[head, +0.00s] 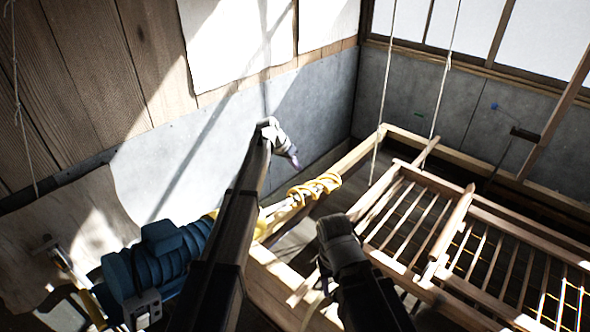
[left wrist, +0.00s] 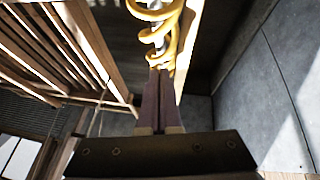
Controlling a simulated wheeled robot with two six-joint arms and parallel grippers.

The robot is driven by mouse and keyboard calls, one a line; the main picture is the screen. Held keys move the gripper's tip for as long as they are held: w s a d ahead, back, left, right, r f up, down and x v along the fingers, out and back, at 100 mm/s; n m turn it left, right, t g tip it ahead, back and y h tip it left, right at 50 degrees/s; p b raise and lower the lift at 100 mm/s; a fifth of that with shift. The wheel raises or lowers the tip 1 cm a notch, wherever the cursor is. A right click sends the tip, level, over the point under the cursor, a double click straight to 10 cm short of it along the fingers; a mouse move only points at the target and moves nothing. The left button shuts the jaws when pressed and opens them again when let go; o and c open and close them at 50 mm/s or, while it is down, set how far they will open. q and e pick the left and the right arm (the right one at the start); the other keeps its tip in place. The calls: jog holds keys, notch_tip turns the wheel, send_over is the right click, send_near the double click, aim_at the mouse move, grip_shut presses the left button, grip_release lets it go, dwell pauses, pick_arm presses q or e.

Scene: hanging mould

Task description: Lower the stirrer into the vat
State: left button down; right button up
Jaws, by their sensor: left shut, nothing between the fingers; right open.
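The spiral also shows at the top of the left wrist view (left wrist: 172,45). My left arm crosses in front of part of the stirrer. My left gripper (head: 291,158) is shut and empty, its fingertips (left wrist: 158,72) appearing near the spiral's end in the left wrist view; contact cannot be told. My right gripper (head: 338,240) is open near the vat's near corner; its fingertips are not clear.
A slatted wooden mould frame (head: 420,220) hangs on ropes (head: 385,90) over the vat at the right. Grey panel walls (head: 300,90) stand behind. A pale cloth or board (head: 85,225) is at the left. There is open space between the left gripper and the wall.

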pick_arm(q)
jog(key=b, duration=0.7)
send_over(308, 191)
jog(key=a, duration=0.2)
notch_tip(308, 191, down, 8)
jog(key=shift+s+d+f+b, duration=0.1)
jog(key=shift+s+f+b, duration=0.2)
jog(key=shift+f+b, duration=0.6)
jog(key=shift+s+f+b, duration=0.2)
jog(key=shift+f+b, duration=0.15)
jog(key=shift+b, duration=0.05)
pick_arm(e)
notch_tip(308, 191, down, 10)
jog(key=shift+f, duration=0.25)
